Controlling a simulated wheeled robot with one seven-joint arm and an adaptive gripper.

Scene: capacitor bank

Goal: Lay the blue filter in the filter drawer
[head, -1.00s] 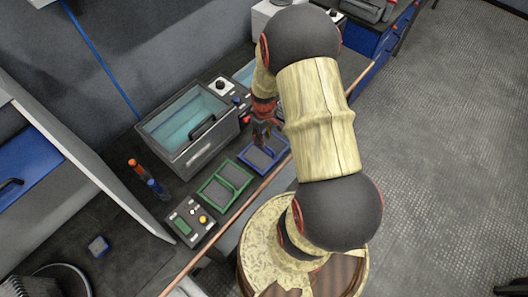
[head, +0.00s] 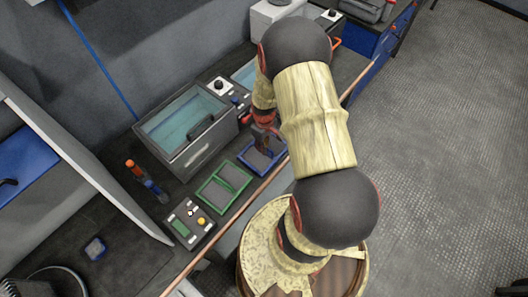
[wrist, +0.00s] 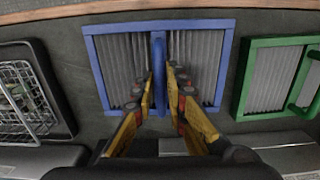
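The blue filter (head: 275,166) lies flat on the bench, a blue frame around pale pleats with a blue bar handle across its middle. It also fills the top centre of the wrist view (wrist: 122,62). My gripper (wrist: 162,76) is open, with a finger on each side of the handle; I cannot tell whether they touch it. In the head view my gripper (head: 263,146) is over the filter and hides part of it. A grey unit with a teal-looking top and a dark front handle (head: 201,153) stands behind; I cannot tell whether it is the filter drawer.
A green-framed filter (head: 224,186) lies left of the blue one in the head view. A wire basket (wrist: 30,95) is left in the wrist view. A wooden edge (head: 240,206) borders the bench.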

